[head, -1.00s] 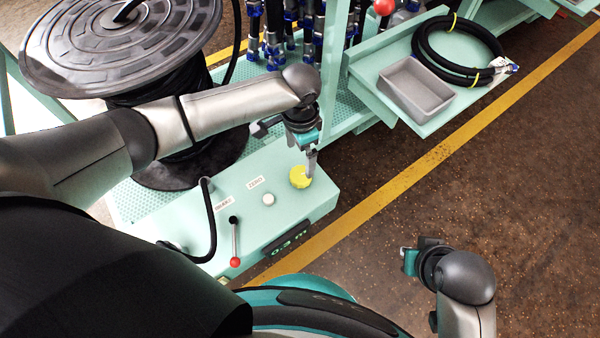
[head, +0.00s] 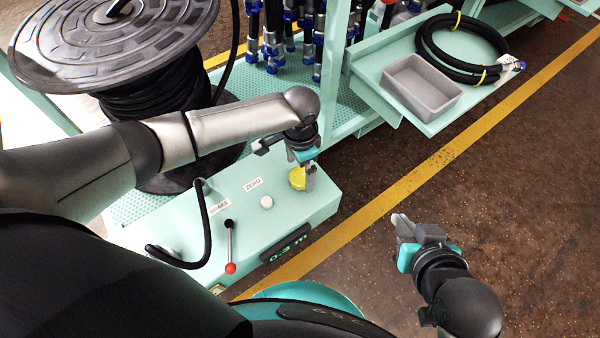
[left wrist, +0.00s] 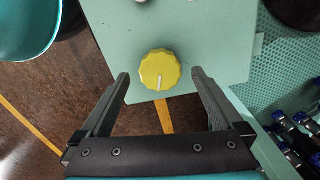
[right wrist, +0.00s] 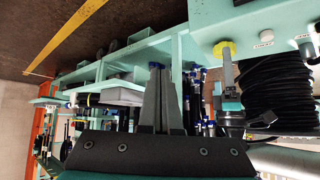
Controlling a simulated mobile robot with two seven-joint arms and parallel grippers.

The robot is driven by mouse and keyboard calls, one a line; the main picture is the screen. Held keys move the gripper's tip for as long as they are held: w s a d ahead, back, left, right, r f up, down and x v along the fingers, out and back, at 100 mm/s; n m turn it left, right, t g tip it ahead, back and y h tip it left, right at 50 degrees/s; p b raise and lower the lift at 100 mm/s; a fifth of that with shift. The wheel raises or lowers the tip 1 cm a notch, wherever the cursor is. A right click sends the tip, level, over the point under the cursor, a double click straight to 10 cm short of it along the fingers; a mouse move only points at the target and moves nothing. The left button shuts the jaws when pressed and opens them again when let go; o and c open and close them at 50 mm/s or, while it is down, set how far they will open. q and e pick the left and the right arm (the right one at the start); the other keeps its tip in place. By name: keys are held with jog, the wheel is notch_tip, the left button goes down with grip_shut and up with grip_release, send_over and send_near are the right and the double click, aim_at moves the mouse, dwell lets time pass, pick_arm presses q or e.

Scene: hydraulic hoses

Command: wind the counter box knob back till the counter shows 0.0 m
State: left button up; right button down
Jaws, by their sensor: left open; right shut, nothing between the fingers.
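The pale green counter box (head: 180,230) has a yellow knob (head: 297,177) at its right end. Its display (head: 288,246) reads 0.3 m in green. My left gripper (head: 307,180) is open and points down at the knob. In the left wrist view the knob (left wrist: 159,70) appears between the spread fingers (left wrist: 161,75), with a gap on each side; its white mark points down in the picture. The right wrist view also shows the knob (right wrist: 223,50), with a left finger near it. My right gripper (head: 399,219) is shut and empty over the floor, right of the box.
A ZERO button (head: 266,202) and a red-tipped brake lever (head: 230,245) are on the box top. A hose reel (head: 115,40) stands behind. A shelf (head: 440,120) holds a grey tray (head: 420,88) and a coiled black hose (head: 465,45). Floor right of the box is clear.

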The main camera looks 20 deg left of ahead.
pick_arm(q)
jog(key=shift+f+b, duration=0.4)
jog(key=shift+f, duration=0.65)
pick_arm(e)
jog(key=shift+w+a+r+t+y, duration=0.1)
jog(key=shift+w+a+t+y, duration=0.3)
jog(key=shift+a+t, duration=0.25)
jog(key=shift+w+a+r+t+y, duration=0.1)
jog(key=shift+w+a+t+y, duration=0.25)
jog(key=shift+a+t, duration=0.3)
jog(key=shift+a, duration=0.1)
pick_arm(q)
jog(key=shift+c, duration=0.2)
jog(key=c, duration=1.3)
pick_arm(e)
jog(key=shift+s, duration=0.1)
